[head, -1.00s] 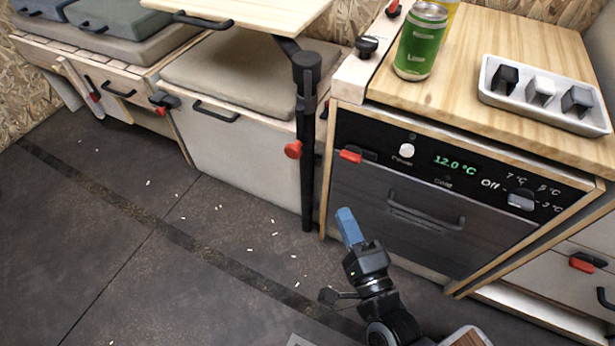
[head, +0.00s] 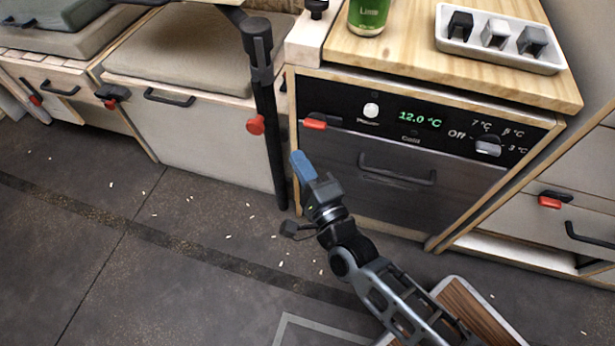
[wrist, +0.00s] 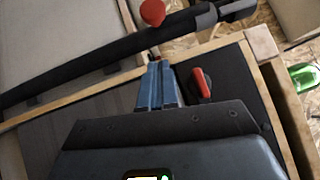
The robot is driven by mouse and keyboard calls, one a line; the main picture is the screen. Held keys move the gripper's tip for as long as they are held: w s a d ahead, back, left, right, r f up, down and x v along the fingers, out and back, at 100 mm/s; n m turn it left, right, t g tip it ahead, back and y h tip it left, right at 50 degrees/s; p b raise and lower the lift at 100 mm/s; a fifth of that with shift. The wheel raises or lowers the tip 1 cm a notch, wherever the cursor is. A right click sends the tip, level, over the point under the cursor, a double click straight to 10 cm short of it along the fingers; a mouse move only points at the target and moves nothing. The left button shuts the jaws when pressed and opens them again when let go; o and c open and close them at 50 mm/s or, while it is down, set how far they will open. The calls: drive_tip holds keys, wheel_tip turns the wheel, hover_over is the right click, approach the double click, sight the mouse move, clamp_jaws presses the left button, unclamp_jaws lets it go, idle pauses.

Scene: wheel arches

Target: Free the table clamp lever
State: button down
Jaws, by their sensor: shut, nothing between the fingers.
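A red clamp lever (head: 256,125) sits on the black table leg (head: 269,140), which stands under the wooden tabletop (head: 190,1). In the wrist view the red lever (wrist: 153,12) shows at the top, on the dark leg (wrist: 100,58) that crosses at a slant. My gripper (head: 302,165) has blue fingers that are shut and empty. It is in front of the fridge's left edge, right of and below the lever in the head view. In the wrist view the shut fingers (wrist: 158,85) point toward the leg, apart from the lever.
The fridge (head: 390,180) has a red latch (head: 314,123) close to my gripper. A green can (head: 368,14) and a white tray (head: 500,62) stand on its wooden top. A cushioned bench (head: 200,130) is behind the leg.

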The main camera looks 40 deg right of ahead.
drive_tip(key=w+a+r, duration=0.1)
drive_tip(key=w, duration=0.6)
drive_tip(key=shift+a+r, duration=0.15)
drive_tip(key=shift+a, duration=0.15)
drive_tip(key=shift+w+a, duration=0.1)
drive_tip(key=shift+w, duration=0.05)
